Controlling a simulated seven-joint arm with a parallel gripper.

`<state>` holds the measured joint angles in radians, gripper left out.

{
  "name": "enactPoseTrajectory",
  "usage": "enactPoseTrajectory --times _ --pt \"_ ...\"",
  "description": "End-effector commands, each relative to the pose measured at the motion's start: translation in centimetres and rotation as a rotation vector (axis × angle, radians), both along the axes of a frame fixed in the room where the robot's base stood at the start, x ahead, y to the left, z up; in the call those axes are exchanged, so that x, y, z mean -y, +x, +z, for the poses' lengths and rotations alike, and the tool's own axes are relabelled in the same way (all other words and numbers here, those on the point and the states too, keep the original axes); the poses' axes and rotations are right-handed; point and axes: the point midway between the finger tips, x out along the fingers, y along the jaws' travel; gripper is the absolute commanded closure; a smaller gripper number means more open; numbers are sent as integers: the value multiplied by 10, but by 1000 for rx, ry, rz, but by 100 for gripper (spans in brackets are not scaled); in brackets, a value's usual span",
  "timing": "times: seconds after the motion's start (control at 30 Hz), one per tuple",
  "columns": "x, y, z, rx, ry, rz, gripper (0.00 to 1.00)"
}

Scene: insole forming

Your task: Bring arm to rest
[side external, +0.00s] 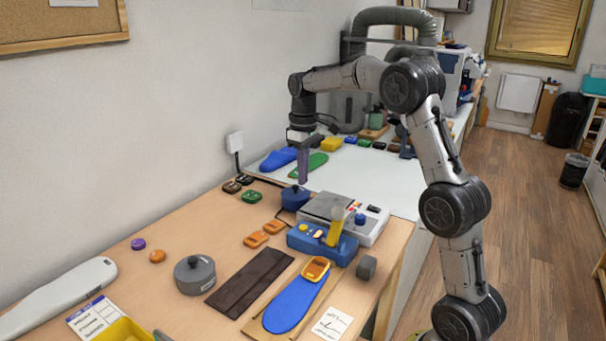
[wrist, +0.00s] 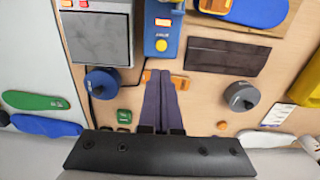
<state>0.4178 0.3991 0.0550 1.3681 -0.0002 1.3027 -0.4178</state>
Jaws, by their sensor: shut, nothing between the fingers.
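My gripper (side external: 303,182) hangs pointing down from my raised arm, above the back part of the wooden table. Its two long purple-grey fingers also show in the wrist view (wrist: 162,78), side by side with their tips together. They are shut and empty. In the side view the tips are above the dark blue pot (side external: 294,197), apart from the table. In the wrist view the fingers cover part of an orange piece (wrist: 180,82) on the table below.
A grey-topped machine (side external: 328,207) and a blue press with a yellow handle (side external: 322,241) stand at the table's right. A grey lidded pot (side external: 194,274), a dark brown sheet (side external: 250,281) and a blue insole (side external: 295,303) lie nearer. Bare wood shows at left.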

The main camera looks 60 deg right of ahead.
Motion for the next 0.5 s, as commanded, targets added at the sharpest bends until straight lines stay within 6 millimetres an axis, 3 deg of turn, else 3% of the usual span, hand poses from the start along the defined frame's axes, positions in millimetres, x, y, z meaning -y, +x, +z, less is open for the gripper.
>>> enactPoseTrajectory --times 0.3,0.37,0.5 --pt "-4 2 2 4 -2 9 100" --pt "-11 3 12 25 -10 23 100" --pt "-42 -8 57 102 -41 77 100"
